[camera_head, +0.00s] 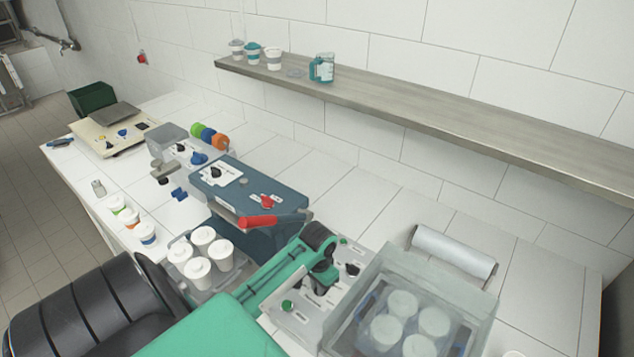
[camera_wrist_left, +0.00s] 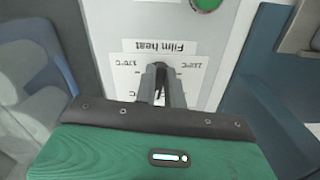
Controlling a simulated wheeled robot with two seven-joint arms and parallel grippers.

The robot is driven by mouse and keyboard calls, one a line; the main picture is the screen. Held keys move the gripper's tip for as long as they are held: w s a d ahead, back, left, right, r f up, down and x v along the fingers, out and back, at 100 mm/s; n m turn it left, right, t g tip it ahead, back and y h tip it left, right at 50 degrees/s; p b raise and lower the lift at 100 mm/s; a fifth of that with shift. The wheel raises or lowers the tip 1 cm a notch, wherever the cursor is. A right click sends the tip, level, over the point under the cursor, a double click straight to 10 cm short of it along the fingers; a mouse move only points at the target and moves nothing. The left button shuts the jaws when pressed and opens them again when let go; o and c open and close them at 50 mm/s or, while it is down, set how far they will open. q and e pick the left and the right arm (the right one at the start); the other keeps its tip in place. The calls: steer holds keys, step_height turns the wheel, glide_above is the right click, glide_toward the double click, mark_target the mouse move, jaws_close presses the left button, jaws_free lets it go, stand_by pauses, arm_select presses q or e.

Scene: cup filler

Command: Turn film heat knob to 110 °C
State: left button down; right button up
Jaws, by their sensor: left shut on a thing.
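The control panel (camera_head: 310,308) of the film machine lies at the bottom middle of the head view. The wrist view shows the panel's upside-down "Film heat" label (camera_wrist_left: 163,46) above a scale card with temperature marks too blurred to read surely. My left gripper (camera_wrist_left: 161,84), with a green palm, is shut on the film heat knob (camera_wrist_left: 160,76) over this card. The fingers hide most of the knob, so its exact setting cannot be told. In the head view my left gripper (camera_head: 322,277) reaches down to the panel from the left. My right gripper does not show.
A green button (camera_head: 287,305) and another black knob (camera_head: 352,268) are close by. A clear-lidded box (camera_head: 440,275) with white cups stands to the right. A blue machine (camera_head: 250,195) with a red handle stands behind. A film roll (camera_head: 453,251) lies at the right.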

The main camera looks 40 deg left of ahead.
arm_select(q)
steer(key=n, duration=0.6)
steer(key=shift+w+d+r+n, duration=0.15)
steer(key=shift+w+d+n, duration=0.05)
steer(key=shift+d+n, duration=0.1)
steer(key=n, duration=0.5)
steer(key=shift+w+d, duration=0.2)
steer(key=n, duration=0.4)
steer(key=shift+w+n, duration=0.25)
steer(key=shift+n, duration=0.15)
steer(key=shift+w+n, duration=0.15)
steer(key=shift+n, duration=1.45)
steer(key=c, duration=1.6)
jaws_free()
steer(key=shift+c, duration=0.2)
steer(key=shift+o, duration=0.8)
